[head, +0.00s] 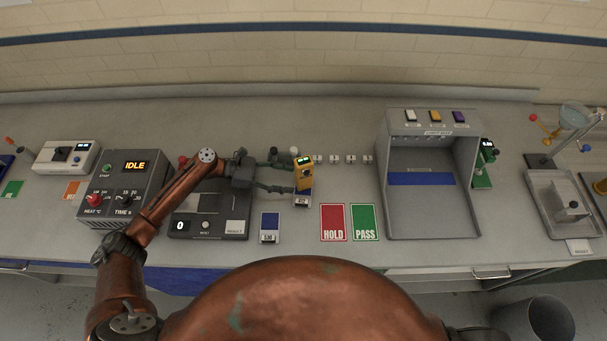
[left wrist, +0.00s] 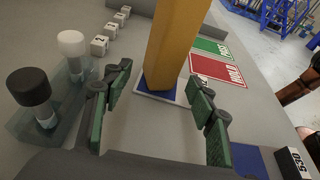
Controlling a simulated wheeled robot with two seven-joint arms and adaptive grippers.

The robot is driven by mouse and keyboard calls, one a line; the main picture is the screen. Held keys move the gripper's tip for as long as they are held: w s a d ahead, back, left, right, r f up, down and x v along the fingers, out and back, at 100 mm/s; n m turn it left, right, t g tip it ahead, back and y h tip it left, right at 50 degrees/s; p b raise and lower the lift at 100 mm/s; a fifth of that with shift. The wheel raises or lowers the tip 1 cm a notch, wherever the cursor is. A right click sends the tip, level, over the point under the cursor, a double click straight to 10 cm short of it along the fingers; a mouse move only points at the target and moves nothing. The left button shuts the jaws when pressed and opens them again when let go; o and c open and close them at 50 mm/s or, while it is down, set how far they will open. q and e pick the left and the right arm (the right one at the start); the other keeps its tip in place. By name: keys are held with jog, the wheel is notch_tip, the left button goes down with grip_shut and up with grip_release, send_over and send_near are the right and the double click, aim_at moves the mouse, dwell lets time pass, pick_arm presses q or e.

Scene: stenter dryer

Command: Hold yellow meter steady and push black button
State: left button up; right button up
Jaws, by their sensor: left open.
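The yellow meter (head: 305,176) stands upright on a small blue-and-white pad (head: 302,198), its green display at the top. In the left wrist view its yellow body (left wrist: 178,45) rises between and just beyond my finger pads. My left gripper (head: 289,176) is open, with one finger toward each side of the meter. In the wrist view the open gripper (left wrist: 160,90) shows gaps between its green pads and the meter. I cannot make out a black button on the meter. My right gripper is not in view.
A black-capped vial (left wrist: 30,87) and a white-capped vial (left wrist: 72,45) stand in a clear holder close to the left finger. Small numbered white blocks (head: 334,159) lie behind. Red HOLD (head: 333,222) and green PASS (head: 365,222) cards lie front right. A grey light booth (head: 390,190) stands farther right.

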aim_at(296, 180)
pick_arm(q)
jog(key=x, duration=0.3)
jog(key=shift+d+p, duration=0.25)
jog(key=shift+p, duration=0.15)
jog(key=shift+d+f, duration=0.2)
jog(key=shift+d, duration=0.35)
jog(key=shift+d+f, duration=0.1)
jog(key=shift+d, duration=0.1)
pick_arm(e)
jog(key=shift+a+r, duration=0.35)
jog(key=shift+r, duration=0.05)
pick_arm(q)
jog(key=shift+c, duration=0.2)
jog(key=c, duration=1)
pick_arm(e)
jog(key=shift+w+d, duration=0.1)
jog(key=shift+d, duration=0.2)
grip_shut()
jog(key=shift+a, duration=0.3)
